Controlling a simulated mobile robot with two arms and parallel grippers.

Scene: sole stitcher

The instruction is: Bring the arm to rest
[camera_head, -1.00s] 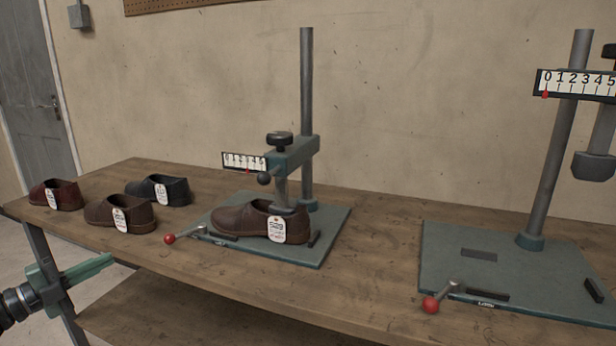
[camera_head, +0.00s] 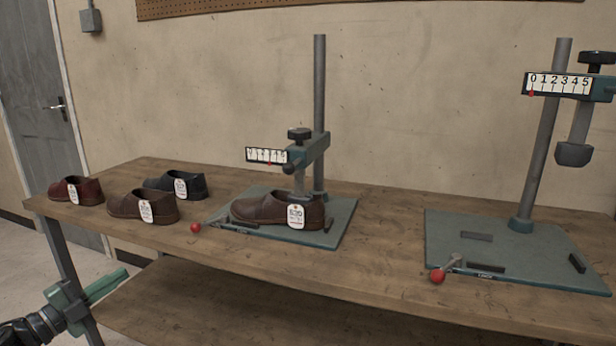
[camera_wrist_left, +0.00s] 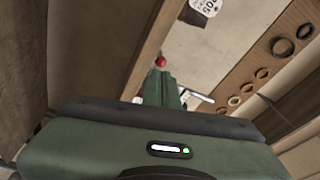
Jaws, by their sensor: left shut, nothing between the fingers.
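My left gripper (camera_head: 118,280) is low at the left in the head view, below the bench top and beside the bench's front left leg. Its green fingers are shut together with nothing between them. The closed fingers also show in the left wrist view (camera_wrist_left: 160,92), with a red ball (camera_wrist_left: 160,62) just past their tips in the picture. My right gripper is not in view.
The wooden bench (camera_head: 390,250) carries a press with a brown tagged shoe (camera_head: 265,208) under its foot. Three tagged shoes stand left: red (camera_head: 85,190), brown (camera_head: 125,205), black (camera_head: 195,185). An empty press base (camera_head: 530,255) is at the right.

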